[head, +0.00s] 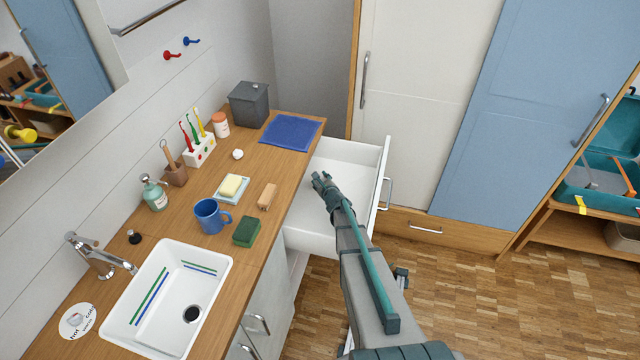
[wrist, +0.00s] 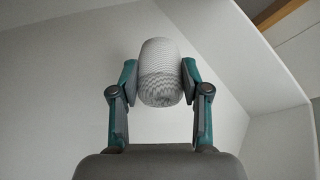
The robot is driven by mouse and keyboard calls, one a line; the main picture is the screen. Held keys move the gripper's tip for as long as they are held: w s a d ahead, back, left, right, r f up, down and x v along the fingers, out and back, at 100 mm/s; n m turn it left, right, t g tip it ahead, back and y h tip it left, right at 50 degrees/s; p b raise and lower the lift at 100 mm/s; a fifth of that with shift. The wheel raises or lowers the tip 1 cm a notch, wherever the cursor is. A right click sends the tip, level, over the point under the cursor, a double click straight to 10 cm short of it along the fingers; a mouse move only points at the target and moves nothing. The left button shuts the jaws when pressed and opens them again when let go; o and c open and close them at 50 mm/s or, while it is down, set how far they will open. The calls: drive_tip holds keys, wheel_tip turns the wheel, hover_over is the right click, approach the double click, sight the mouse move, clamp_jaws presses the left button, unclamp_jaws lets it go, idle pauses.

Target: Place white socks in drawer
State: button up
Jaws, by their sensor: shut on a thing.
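The white socks (wrist: 160,72), a rolled bundle with a ribbed surface, are between the fingers of my gripper (wrist: 160,80) in the wrist view. My gripper is shut on them. In the head view my gripper (head: 321,180) is over the inside of the open white drawer (head: 348,151); I cannot make out the socks there. The drawer's pale walls surround the socks in the wrist view. I cannot tell whether the socks touch the drawer floor.
The wooden counter (head: 245,190) left of the drawer holds a blue cloth (head: 291,131), a grey bin (head: 249,104), a blue mug (head: 211,216), a green sponge (head: 246,232) and a small white round thing (head: 238,154). The wood floor (head: 470,290) on the right is clear.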

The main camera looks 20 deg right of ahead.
drive_tip(key=shift+w+d+f+p, duration=0.2)
drive_tip(key=shift+w+f+p, duration=0.1)
drive_tip(key=shift+w+f, duration=0.4)
wheel_tip(320, 180, down, 3)
drive_tip(key=shift+w+r+p, duration=0.15)
drive_tip(key=shift+p, duration=0.95)
drive_tip(key=shift+f, duration=0.4)
drive_tip(key=shift+f+b, duration=0.15)
drive_tip(key=shift+b, duration=0.2)
drive_tip(key=o, duration=1.1)
drive_tip(key=shift+p, duration=0.3)
